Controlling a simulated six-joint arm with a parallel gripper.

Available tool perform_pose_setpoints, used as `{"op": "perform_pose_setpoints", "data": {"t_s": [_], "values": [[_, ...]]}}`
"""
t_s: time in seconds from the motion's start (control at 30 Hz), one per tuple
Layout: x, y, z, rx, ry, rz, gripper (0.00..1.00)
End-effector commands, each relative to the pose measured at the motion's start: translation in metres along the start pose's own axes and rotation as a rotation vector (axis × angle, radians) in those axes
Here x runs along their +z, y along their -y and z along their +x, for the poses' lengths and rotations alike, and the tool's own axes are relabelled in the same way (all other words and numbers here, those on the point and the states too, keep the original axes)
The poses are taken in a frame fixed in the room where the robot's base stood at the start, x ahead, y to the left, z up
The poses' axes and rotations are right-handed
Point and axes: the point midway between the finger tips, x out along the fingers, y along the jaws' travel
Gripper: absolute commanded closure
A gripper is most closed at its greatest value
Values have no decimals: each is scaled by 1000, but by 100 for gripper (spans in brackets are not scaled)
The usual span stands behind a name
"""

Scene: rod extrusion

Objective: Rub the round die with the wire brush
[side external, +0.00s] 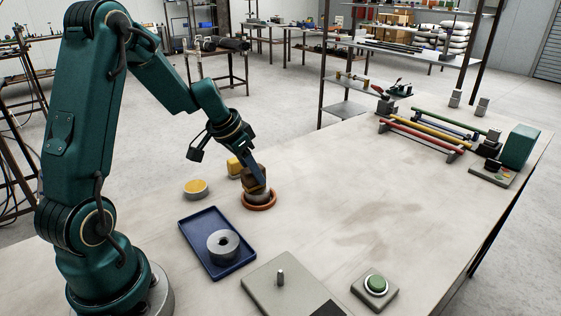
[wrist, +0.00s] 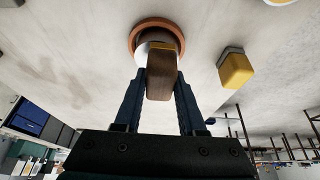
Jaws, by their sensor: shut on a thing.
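The wire brush (wrist: 163,75) has a brown wooden block handle with a thin yellow band. My gripper (side external: 258,182) is shut on this handle, one blue finger on each side, as the wrist view (wrist: 160,98) shows. The brush's lower end is over an orange-brown ring (side external: 259,205), with a grey round part visible inside it. I cannot tell whether the brush rests there or is just clear of it. The round die (side external: 223,244), a grey disc with a central hole, lies in a dark blue tray (side external: 203,221), apart from the gripper.
A yellow-and-grey block (wrist: 236,69) is close beside the brush. A yellow-topped round tin (side external: 196,188) stands near the tray. A plate with an upright peg (side external: 280,278) and a green button box (side external: 376,286) are at the front. Coloured rods (side external: 430,132) lie on racks farther right. The table middle is clear.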

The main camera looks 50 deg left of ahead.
Motion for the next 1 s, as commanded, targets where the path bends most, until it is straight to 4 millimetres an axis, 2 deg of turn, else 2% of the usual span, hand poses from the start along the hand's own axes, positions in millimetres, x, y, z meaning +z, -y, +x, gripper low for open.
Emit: {"op": "perform_pose_setpoints", "data": {"t_s": [0.2, 0.9, 1.0], "values": [[10, 18, -4, -3, 2, -3, 100], [-21, -41, 10, 6, 3, 5, 100], [-25, -39, 2, -2, 1, 2, 100]]}}
